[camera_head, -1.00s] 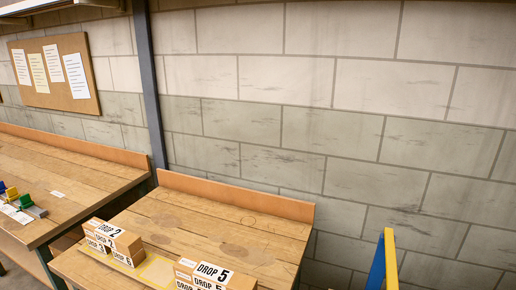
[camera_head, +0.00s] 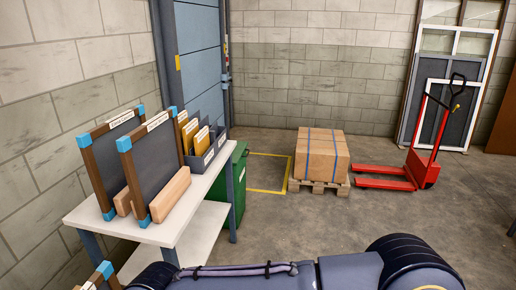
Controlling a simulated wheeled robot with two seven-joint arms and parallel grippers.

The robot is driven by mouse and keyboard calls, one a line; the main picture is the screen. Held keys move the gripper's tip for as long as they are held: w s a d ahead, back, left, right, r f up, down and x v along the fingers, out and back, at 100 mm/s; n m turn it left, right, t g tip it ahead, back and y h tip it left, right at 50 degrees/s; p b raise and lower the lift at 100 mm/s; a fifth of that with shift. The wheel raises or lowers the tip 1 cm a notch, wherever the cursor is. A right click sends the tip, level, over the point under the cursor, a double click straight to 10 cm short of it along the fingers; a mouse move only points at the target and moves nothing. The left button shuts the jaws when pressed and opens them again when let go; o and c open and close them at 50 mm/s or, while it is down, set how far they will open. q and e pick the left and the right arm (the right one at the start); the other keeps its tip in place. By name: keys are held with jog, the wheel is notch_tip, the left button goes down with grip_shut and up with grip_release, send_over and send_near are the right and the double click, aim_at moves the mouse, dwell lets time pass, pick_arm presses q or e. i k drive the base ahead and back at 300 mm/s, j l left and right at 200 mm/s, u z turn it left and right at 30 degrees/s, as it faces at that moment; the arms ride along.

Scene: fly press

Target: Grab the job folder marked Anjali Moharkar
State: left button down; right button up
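Several yellow folders (camera_head: 202,140) stand upright in a dark grey file holder (camera_head: 219,139) at the far end of a white shelf table (camera_head: 160,233) on the left. Labels show on the holder and folders, but they are too small to read, so I cannot tell which one is marked Anjali Moharkar. One of my arms crosses the bottom of the view. Neither gripper shows.
Two dark framed panels (camera_head: 154,162) with blue corners stand on the table before the holder. Behind it are a green bin (camera_head: 238,175), a strapped carton (camera_head: 321,155) on a pallet (camera_head: 318,186) and a red pallet truck (camera_head: 420,167). The middle floor is clear.

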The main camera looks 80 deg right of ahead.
aim_at(202, 140)
jog(key=z, duration=2.45)
jog(key=i+l+z, duration=0.1)
jog(key=i+z, duration=0.55)
jog(key=i, duration=2.5)
jog(key=i+l+u, duration=0.1)
jog(key=i+u, duration=0.25)
jog(key=i+l+u, duration=0.35)
jog(key=i, duration=0.2)
jog(key=i+l+u, duration=0.35)
jog(key=i+j+u, duration=0.1)
jog(key=u, duration=2.95)
